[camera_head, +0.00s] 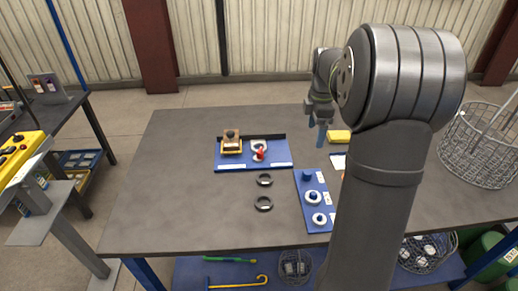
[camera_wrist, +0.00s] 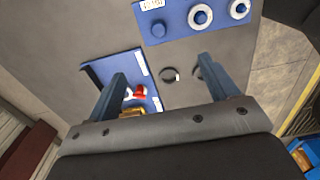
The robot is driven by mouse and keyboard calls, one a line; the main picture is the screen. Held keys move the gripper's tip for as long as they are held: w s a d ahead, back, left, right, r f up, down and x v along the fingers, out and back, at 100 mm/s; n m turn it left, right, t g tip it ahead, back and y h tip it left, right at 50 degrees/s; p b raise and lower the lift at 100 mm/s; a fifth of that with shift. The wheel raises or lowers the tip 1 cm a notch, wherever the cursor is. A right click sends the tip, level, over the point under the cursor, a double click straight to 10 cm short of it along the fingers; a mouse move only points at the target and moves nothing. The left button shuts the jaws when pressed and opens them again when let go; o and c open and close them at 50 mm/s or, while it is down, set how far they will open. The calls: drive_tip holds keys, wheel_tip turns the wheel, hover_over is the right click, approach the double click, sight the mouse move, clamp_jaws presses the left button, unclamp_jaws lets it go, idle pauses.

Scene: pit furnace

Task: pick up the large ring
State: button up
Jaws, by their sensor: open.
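Two dark rings lie flat on the grey table. The nearer dark ring (camera_head: 263,203) looks slightly larger than the farther dark ring (camera_head: 264,180), though it is also closer to the camera. In the wrist view the farther dark ring (camera_wrist: 169,74) shows between my fingers, and the nearer one (camera_wrist: 197,72) is partly hidden by the right finger. My gripper (camera_head: 321,138) is open and empty, with blue fingers, above the table to the right of and beyond the rings. It also shows in the wrist view (camera_wrist: 162,68), apart from both rings.
A blue board (camera_head: 298,182) with a blue peg and two white rings lies right of the dark rings. A blue tray (camera_head: 275,166) with a yellow-based block and a red-and-white part lies beyond them. A yellow item (camera_head: 340,136) and a wire basket (camera_head: 480,150) are right. The table's left is clear.

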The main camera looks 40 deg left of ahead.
drive_tip(key=s+a+f+m+t+y, duration=0.1)
drive_tip(key=s+a+m+t, duration=0.15)
drive_tip(key=a+m, duration=0.75)
drive_tip(key=s+a+f+m+t+y, duration=0.15)
drive_tip(key=s+a+m, duration=0.25)
drive_tip(key=a+m, duration=0.65)
drive_tip(key=m, duration=0.1)
approach(258, 144)
drive_tip(key=shift+s+d+f+h, duration=0.25)
drive_tip(key=shift+s+d+f, duration=0.35)
drive_tip(key=shift+s+d, duration=0.1)
drive_tip(key=shift+x, duration=3.15)
drive_tip(key=shift+w+a+r, duration=0.1)
drive_tip(key=shift+r, duration=0.05)
drive_tip(key=c, duration=1.2)
drive_tip(key=shift+r, duration=0.1)
